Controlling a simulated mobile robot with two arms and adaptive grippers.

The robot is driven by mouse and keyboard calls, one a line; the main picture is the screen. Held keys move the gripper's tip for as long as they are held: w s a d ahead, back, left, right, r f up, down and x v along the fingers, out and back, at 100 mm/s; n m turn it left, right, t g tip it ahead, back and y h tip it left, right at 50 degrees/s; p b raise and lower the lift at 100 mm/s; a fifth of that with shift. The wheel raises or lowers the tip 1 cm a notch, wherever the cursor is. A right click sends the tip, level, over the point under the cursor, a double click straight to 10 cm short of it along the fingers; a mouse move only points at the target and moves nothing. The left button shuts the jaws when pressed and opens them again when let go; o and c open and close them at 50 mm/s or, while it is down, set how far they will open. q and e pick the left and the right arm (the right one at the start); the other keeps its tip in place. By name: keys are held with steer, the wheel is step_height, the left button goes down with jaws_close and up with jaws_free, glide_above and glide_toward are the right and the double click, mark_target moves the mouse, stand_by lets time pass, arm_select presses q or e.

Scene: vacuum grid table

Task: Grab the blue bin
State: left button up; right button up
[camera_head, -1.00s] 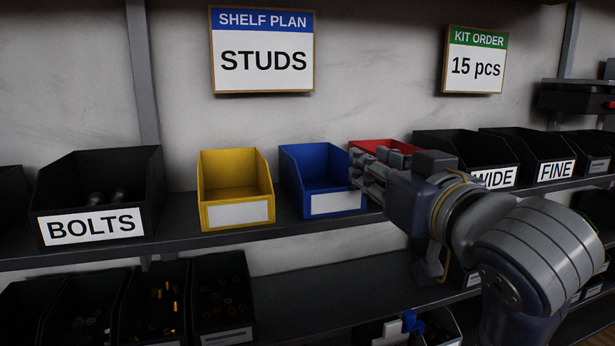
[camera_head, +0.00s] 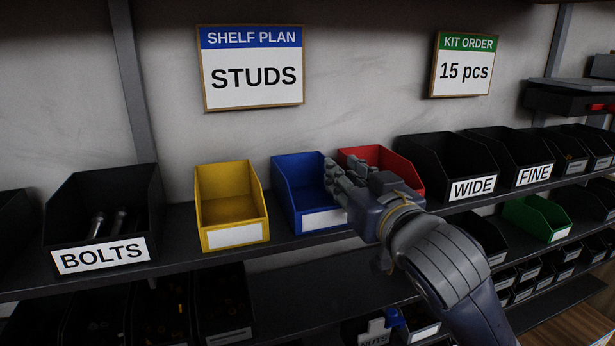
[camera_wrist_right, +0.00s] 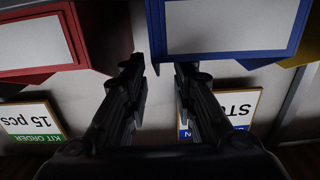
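The blue bin (camera_head: 300,182) stands on the upper shelf between a yellow bin and a red bin, with a blank white label on its front. Its right part is hidden behind my right gripper (camera_head: 338,174). In the right wrist view, which appears upside down, the blue bin (camera_wrist_right: 232,55) shows at the upper right. There my right gripper (camera_wrist_right: 158,68) has its two fingers apart with nothing between them. The right finger lies near the blue bin and the left finger near the red bin; contact cannot be told. My left gripper is not in view.
The yellow bin (camera_head: 229,202) stands left of the blue bin and the red bin (camera_head: 384,157) close on its right. Black bins labelled BOLTS (camera_head: 100,212), WIDE (camera_head: 448,165) and FINE (camera_head: 511,157) share the shelf. A lower shelf (camera_head: 310,297) runs below.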

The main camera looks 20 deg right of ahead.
steer(key=shift+w+p, duration=0.15)
steer(key=shift+p, duration=0.2)
steer(key=shift+w, duration=0.35)
steer(key=w+p, duration=0.2)
steer(key=w, duration=0.1)
steer(key=shift+w, duration=0.3)
steer(key=shift+w+f+p, duration=0.15)
steer(key=shift+w+p, duration=0.15)
steer(key=shift+w, duration=0.25)
jaws_close()
